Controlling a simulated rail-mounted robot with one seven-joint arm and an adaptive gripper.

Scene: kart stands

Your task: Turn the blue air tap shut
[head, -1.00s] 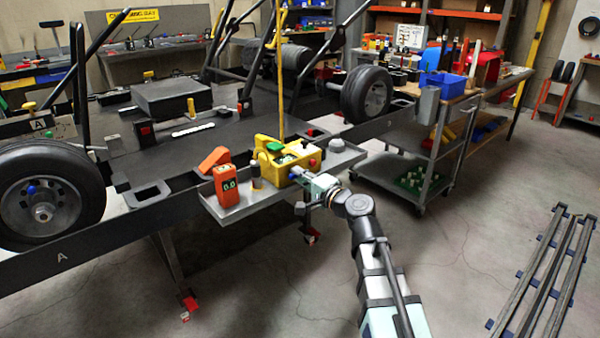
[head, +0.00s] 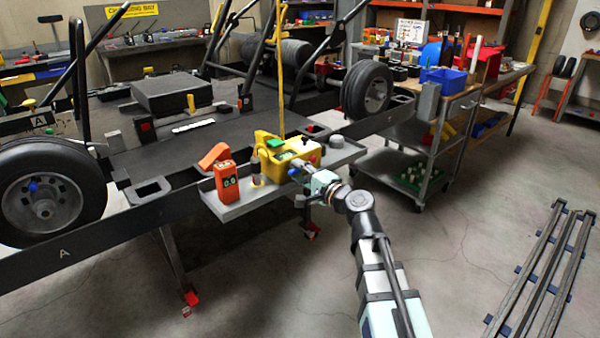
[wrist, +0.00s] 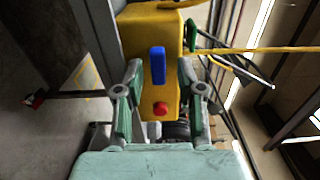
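The blue tap handle (wrist: 157,65) stands out from the face of a yellow box (wrist: 168,30) in the wrist view, its long side running up the picture. My gripper (wrist: 158,70) is open around it, with one finger on each side and a visible gap to each. A red button (wrist: 160,109) sits below the handle on the same face. In the head view the yellow box (head: 268,160) sits on a grey tray (head: 240,209) at the kart stand's side. My gripper (head: 304,176) is at its front face there, hiding most of the handle.
An orange handheld device (head: 227,185) stands on the tray left of the box. A yellow hose (head: 281,70) rises from the box. A wheeled trolley (head: 400,160) stands to the right, and metal rails (head: 545,280) lie on the floor. The floor in front is mostly clear.

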